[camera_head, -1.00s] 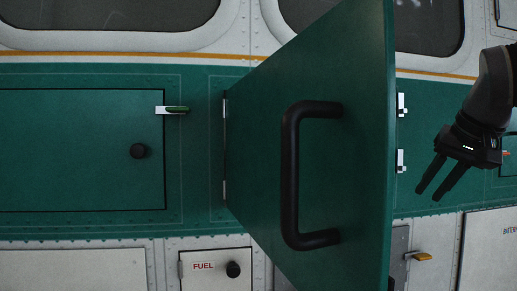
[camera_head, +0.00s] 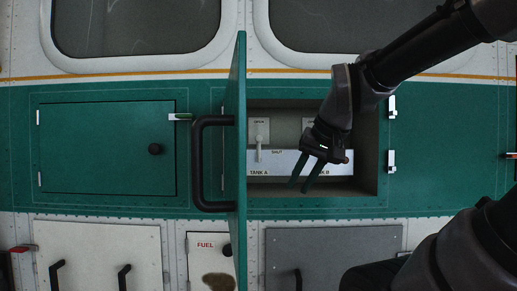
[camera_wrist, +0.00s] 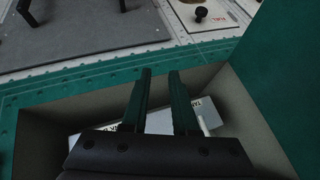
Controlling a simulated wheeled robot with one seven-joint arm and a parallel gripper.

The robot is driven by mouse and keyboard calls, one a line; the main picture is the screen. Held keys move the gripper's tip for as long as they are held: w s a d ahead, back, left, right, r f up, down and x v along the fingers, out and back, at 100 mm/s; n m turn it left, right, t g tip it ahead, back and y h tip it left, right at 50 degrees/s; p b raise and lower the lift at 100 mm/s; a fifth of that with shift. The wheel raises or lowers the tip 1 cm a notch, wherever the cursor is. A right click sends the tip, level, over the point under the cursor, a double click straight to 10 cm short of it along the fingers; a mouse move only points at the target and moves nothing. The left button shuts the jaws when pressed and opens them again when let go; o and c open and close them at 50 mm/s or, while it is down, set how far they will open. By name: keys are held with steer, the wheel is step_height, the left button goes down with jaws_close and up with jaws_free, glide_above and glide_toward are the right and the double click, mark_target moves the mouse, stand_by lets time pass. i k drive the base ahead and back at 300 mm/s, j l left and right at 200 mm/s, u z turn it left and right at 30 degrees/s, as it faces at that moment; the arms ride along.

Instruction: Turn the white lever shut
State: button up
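The white lever (camera_head: 259,149) stands upright in an open recess, on a light plate above the "TANK A" lettering. A white piece that looks like its end shows in the wrist view (camera_wrist: 204,124), right of my fingers. My gripper (camera_head: 299,189) is in front of the recess, right of the lever and apart from it. Its two dark fingers (camera_wrist: 160,73) are apart with nothing between them. A second plate (camera_head: 308,122) above "TANK B" is partly hidden by my gripper, and I cannot tell whether it bears a lever.
The green door (camera_head: 241,150), with a black handle (camera_head: 197,165), stands swung out along the recess's left side. The recess wall (camera_head: 369,150) bounds the right. A closed green hatch (camera_head: 105,148) is farther left. A grey panel (camera_head: 333,258) is below.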

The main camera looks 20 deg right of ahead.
mark_target(258, 138)
steer(key=k+l+u, duration=0.25)
steer(key=l+u, duration=0.15)
steer(key=k+l+u, duration=0.65)
steer(key=l+u, duration=0.15)
